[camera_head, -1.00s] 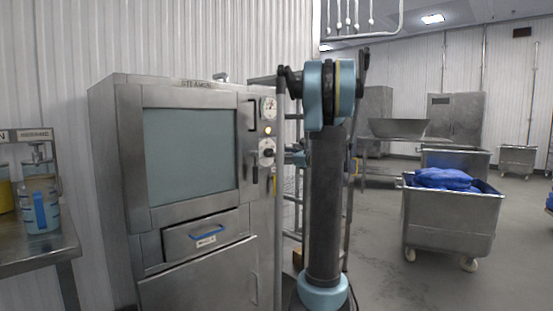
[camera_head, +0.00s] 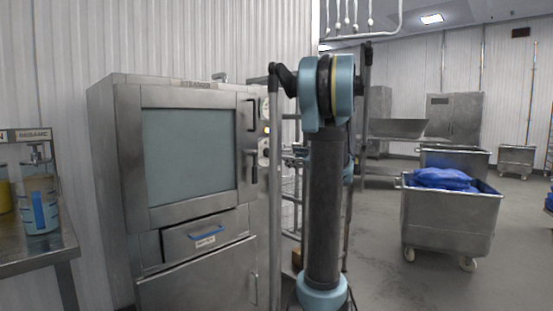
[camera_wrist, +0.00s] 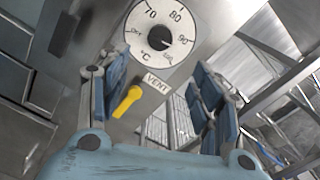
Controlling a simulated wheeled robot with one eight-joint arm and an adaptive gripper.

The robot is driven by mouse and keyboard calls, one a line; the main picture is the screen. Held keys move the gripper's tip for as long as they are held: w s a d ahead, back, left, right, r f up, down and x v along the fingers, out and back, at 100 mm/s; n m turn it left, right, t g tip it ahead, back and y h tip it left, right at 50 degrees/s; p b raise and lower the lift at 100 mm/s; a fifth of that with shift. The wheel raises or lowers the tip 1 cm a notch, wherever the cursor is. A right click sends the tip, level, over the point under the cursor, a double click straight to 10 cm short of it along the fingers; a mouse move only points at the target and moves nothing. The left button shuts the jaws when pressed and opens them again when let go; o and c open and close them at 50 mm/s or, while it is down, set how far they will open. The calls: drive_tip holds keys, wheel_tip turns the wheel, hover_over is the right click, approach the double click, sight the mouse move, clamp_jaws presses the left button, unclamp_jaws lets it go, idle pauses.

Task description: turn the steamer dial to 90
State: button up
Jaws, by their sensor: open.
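The steamer (camera_head: 190,85) stands at the left in the head view, its door shut. Its round white dial (camera_wrist: 136,22) fills the top of the wrist view, with marks OFF, 70, 80 and 90 and a dark centre knob (camera_wrist: 159,38). I cannot tell exactly which mark the knob points to. In the head view only the left part of the dial (camera_head: 263,151) shows beside my arm. My gripper (camera_wrist: 160,72) is open and empty, its blue fingers apart, below the dial in the wrist view. Neither finger visibly touches the knob.
A yellow VENT handle (camera_wrist: 127,101) is below the dial, seen between my fingers. A dark door handle (camera_head: 252,165) is left of the dial. A wire rack (camera_head: 291,205) is right of the steamer. A metal cart (camera_head: 450,222) with blue bags stands on the right.

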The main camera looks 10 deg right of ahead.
drive_tip(key=s+d+n, duration=0.2)
drive_tip(key=n, duration=0.1)
approach(271, 154)
drive_tip(key=x, duration=0.9)
drive_tip(key=shift+s+a+r, duration=0.15)
drive_tip(key=shift+a, duration=0.25)
drive_tip(key=c, duration=1.1)
